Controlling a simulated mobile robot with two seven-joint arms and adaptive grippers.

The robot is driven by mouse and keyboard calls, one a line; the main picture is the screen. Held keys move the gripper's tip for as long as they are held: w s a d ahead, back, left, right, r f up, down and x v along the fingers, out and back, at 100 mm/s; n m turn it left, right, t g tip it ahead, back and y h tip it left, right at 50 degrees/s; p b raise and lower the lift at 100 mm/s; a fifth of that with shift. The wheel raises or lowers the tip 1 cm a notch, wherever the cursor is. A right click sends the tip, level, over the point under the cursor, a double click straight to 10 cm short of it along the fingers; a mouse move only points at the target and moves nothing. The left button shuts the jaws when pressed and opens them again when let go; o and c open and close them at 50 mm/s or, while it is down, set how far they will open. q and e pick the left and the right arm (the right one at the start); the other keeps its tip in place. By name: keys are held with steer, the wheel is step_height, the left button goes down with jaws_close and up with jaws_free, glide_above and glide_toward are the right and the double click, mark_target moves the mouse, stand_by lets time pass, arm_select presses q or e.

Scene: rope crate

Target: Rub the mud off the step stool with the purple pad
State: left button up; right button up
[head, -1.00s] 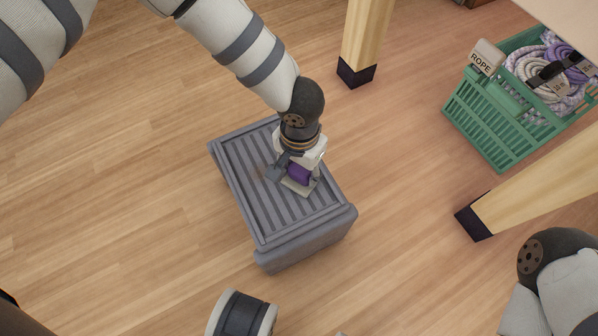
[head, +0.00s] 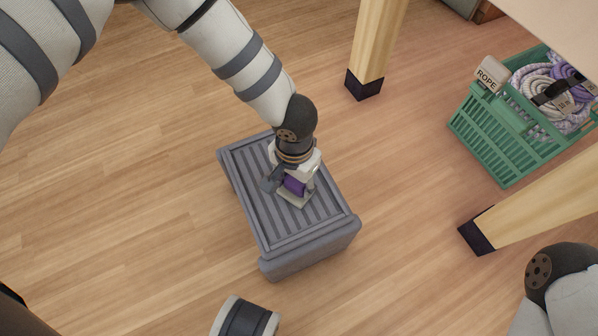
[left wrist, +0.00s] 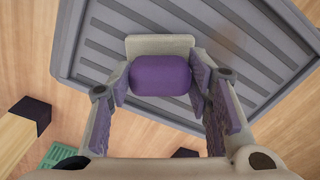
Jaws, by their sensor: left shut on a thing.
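The grey step stool (head: 249,205) stands on the floor in the middle of the head view, with a ribbed top. My left gripper (head: 293,186) is over its top, shut on the purple pad (head: 294,187). In the left wrist view the purple pad (left wrist: 160,75) sits between the fingers, with a pale flat base (left wrist: 158,44) at its far side against the ribbed top (left wrist: 100,38). The base appears to touch the stool. A faint brownish smear (left wrist: 236,42) shows right of the pad. The stool under the gripper is hidden. My right gripper is out of view.
A green crate (head: 490,138) of coiled ropes, with a ROPE tag (head: 488,74), stands at the right. Wooden table legs (head: 375,50) (head: 520,205) stand behind and right of the stool. The wooden floor (head: 120,220) to the left is clear.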

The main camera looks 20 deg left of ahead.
arm_select(q)
steer(key=shift+w+d, duration=0.1)
steer(key=shift+d, duration=0.05)
steer(key=shift+w+d+b, duration=0.55)
steer(key=shift+w, duration=0.05)
steer(key=shift+w+d+r, duration=0.1)
steer(key=shift+w+d, duration=0.1)
steer(key=shift+w, duration=0.05)
steer(key=shift+s, duration=0.15)
steer(key=shift+s+d+p, duration=0.1)
steer(key=shift+s+p, duration=0.25)
steer(key=shift+s, duration=0.15)
steer(key=shift+s+d, duration=0.1)
steer(key=shift+s, duration=0.2)
